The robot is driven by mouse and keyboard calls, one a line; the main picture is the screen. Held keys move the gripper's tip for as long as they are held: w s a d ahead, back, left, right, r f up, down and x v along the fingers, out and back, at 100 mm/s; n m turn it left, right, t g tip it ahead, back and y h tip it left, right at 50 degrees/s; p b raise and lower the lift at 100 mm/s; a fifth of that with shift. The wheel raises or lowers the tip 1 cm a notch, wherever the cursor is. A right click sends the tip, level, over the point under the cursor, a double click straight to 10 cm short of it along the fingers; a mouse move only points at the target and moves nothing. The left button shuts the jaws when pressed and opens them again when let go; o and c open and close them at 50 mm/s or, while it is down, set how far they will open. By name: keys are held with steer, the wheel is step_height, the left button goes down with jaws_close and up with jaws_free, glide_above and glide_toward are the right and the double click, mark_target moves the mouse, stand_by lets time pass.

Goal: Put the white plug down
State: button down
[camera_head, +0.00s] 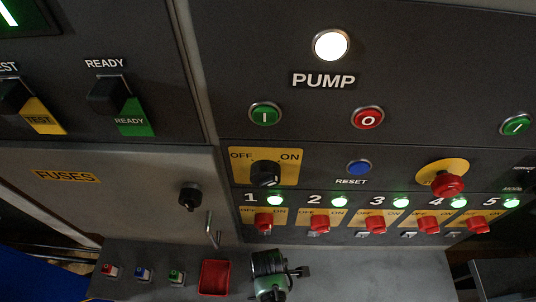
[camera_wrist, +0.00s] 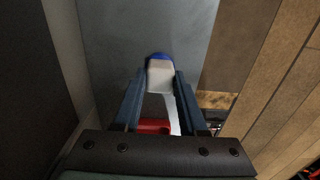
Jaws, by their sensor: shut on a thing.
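In the wrist view my gripper (camera_wrist: 161,82) has its two dark blue fingers closed on a white plug (camera_wrist: 160,78) with a blue end. The plug sits between the fingertips, its blue end pointing away from my wrist. A grey surface is behind it; whether the plug touches it, I cannot tell.
On the grey ledge stand a red-topped plug (camera_head: 109,270), a blue-topped plug (camera_head: 143,273) and a green-topped plug (camera_head: 176,277). A red tray (camera_head: 214,278) and a green-grey device (camera_head: 270,274) are to their right. A red thing (camera_wrist: 153,126) shows between my fingers.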

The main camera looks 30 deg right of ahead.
steer(key=shift+c, duration=2.3)
jaws_free()
steer(key=shift+f, duration=0.15)
step_height(320, 180, up, 12)
